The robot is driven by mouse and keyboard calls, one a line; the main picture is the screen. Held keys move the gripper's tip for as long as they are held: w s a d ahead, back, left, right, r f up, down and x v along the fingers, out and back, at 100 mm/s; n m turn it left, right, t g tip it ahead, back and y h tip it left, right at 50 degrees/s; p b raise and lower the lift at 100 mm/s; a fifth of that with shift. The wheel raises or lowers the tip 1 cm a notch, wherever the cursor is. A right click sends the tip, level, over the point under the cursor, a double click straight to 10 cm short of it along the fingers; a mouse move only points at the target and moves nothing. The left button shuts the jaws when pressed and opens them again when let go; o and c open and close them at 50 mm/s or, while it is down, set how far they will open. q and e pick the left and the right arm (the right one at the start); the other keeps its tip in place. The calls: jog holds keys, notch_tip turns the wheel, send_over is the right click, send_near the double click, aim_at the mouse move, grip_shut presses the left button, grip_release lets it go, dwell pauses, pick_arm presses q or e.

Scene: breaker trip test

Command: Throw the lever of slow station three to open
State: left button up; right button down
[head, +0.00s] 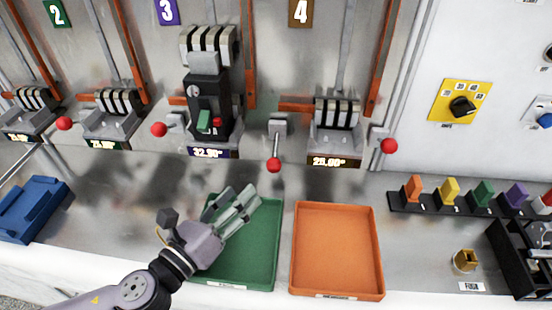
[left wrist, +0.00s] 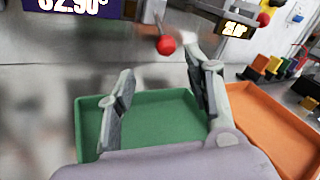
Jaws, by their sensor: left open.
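Station three (head: 208,95) is the unit under the purple 3 label, holding a black breaker, with a display reading about 32.90. A lever with a red ball knob (head: 273,165) sits just right of it and points downward. The knob also shows in the left wrist view (left wrist: 166,45). My left gripper (head: 238,195) is open and empty over the green tray (head: 262,270), in front of and a little left of the knob, apart from it. In the left wrist view the knob appears between and beyond the two fingertips. My right gripper is not in view.
Station four (head: 335,125), with its own red-knobbed lever (head: 389,146), stands to the right, and other stations stand to the left. An orange tray (head: 337,250) lies right of the green one. A blue block (head: 30,210) lies left. Bare metal bench separates the trays from the stations.

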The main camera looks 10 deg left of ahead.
aim_at(269, 170)
pick_arm(q)
jog(key=shift+w+d+f+m+h, duration=0.1)
jog(key=shift+d+f+m+h, duration=0.15)
jog(key=shift+m, duration=0.35)
jog(key=shift+w+r, duration=0.1)
jog(key=shift+w+d+r, duration=0.15)
jog(key=shift+d, duration=0.05)
jog(key=p+x, duration=0.2)
jog(key=x, duration=0.2)
jog(key=shift+d+r, duration=0.15)
jog(key=shift+r, duration=0.05)
jog(key=x, duration=0.2)
jog(key=p+x, duration=0.1)
jog(key=x, duration=0.4)
jog(key=shift+f, duration=0.3)
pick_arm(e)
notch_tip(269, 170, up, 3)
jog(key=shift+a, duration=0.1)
pick_arm(q)
jog(key=shift+c, duration=0.3)
grip_shut()
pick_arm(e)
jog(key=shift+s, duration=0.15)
